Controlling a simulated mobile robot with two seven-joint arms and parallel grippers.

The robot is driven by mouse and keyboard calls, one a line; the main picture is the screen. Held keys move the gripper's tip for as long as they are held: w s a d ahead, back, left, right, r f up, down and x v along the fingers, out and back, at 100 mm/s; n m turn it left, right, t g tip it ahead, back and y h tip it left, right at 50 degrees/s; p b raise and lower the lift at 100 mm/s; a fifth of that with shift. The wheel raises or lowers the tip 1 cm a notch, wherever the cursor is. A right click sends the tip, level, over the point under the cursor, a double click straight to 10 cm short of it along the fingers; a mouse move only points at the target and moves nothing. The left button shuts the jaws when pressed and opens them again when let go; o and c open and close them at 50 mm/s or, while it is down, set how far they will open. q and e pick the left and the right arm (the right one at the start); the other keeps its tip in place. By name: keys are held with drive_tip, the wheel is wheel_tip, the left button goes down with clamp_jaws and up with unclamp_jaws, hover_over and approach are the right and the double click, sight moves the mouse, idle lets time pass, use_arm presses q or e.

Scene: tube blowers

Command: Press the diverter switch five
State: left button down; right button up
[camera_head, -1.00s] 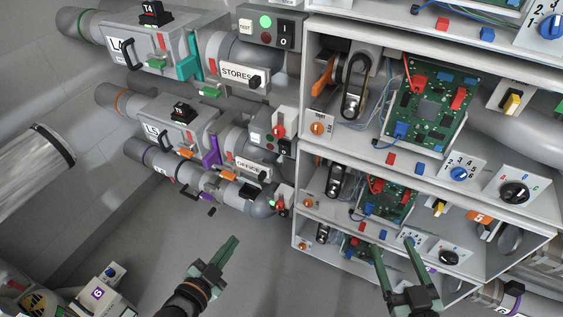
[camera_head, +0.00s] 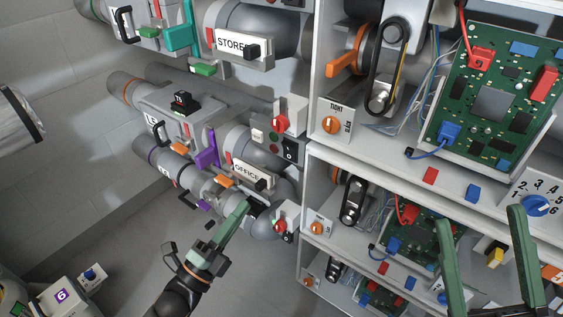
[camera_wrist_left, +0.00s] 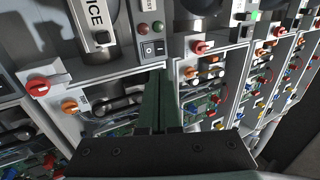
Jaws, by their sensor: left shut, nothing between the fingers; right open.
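I cannot tell for sure which part is diverter switch five. A small black unit (camera_head: 185,102), its label apparently T5, sits on the second grey pipe box, marked L5, left of centre in the head view. Right of it is a dark rocker switch (camera_head: 290,151) below a red knob (camera_head: 281,123); a rocker switch (camera_wrist_left: 152,48) also shows in the left wrist view, beyond the fingertips. My left gripper (camera_head: 243,207) is shut and empty, its tips by the lower pipe row. Its shut fingers (camera_wrist_left: 157,78) also show in the wrist view. My right gripper (camera_head: 482,218) is open, in front of the shelves.
The OFFICE plate (camera_head: 246,173) and STORES plate (camera_head: 235,42) sit on the pipes. The shelves at right hold green circuit boards (camera_head: 495,103), an orange knob (camera_head: 331,124) and a blue dial (camera_head: 537,206). The floor (camera_head: 110,225) left of the pipes looks clear.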

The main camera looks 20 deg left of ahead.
sight(286, 147)
use_arm(q)
drive_tip(key=b+x, duration=0.2)
drive_tip(key=x, duration=1.2)
use_arm(e)
wheel_tip(286, 147, down, 2)
drive_tip(key=shift+f, duration=0.1)
drive_tip(key=shift+a, duration=0.1)
